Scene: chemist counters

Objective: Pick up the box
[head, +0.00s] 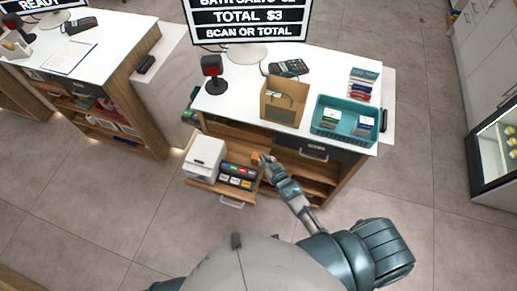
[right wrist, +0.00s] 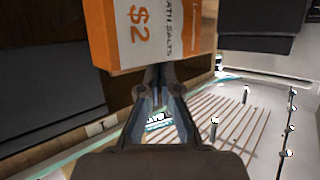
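The box (right wrist: 150,30) is orange and white, with "BATH SALTS" and "$2" printed on it. It fills the top middle of the right wrist view. In the head view it is a small orange patch (head: 257,157) at the tip of my right gripper (head: 265,163), in front of the counter opening. In the right wrist view, my right gripper's fingers (right wrist: 160,75) are close together at the box's lower edge. They look shut on it, and their tips are partly hidden. My left gripper is not in view.
An open drawer (head: 228,199) holds a white box-like device (head: 205,157) and several coloured items. The counter bears a paper bag (head: 284,100), a teal basket (head: 318,108), a scanner (head: 212,75), a card terminal (head: 289,67) and stacked boxes (head: 363,84). Floor is free on the left.

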